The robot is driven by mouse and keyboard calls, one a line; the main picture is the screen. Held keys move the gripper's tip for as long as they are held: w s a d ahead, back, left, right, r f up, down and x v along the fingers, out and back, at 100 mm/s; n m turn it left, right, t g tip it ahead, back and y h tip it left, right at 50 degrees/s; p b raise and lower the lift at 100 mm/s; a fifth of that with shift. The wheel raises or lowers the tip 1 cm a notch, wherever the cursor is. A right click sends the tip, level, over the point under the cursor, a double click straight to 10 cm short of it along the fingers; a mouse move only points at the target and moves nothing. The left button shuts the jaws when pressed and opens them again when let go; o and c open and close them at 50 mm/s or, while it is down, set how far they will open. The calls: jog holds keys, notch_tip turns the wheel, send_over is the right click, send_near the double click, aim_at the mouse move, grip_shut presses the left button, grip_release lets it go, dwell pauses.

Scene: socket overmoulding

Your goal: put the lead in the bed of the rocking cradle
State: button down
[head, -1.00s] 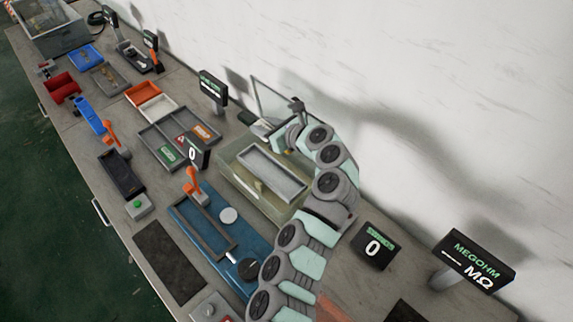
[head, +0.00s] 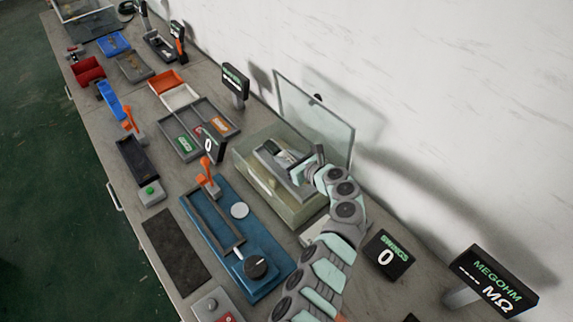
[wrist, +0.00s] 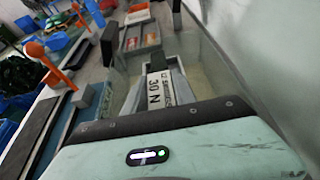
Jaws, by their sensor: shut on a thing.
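My gripper (head: 284,158) is low over the clear-walled box that I take for the rocking cradle (head: 255,196), beside the SWINGS display. The grey tray-like bed (head: 301,190) lies inside it, partly covered by my gripper. A clear lid (head: 318,118) stands raised at the back. In the wrist view a pale plate marked "30 N" (wrist: 157,92) lies below my gripper (wrist: 142,30). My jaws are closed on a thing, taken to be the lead. It is too small and hidden to make out, and I cannot tell whether it touches the bed.
A blue fixture (head: 262,287) with an orange handle and black knob stands in front of the box. A SWINGS display reading 0 (head: 387,255) and a MEGOHM display (head: 490,280) stand to the right. A divided grey tray (head: 178,146) lies to the left. A dark mat (head: 175,245) is bare.

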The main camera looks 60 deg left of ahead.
jog(key=shift+f+b, duration=0.5)
jog(key=shift+f, duration=1.15)
jog(key=shift+w, duration=0.1)
jog(key=shift+f, duration=0.15)
jog(key=c, duration=1.3)
grip_release()
jog(key=shift+d+r, duration=0.15)
jog(key=shift+r, duration=0.2)
jog(key=p+v, duration=0.2)
jog(key=v, duration=0.9)
jog(key=shift+d, duration=0.35)
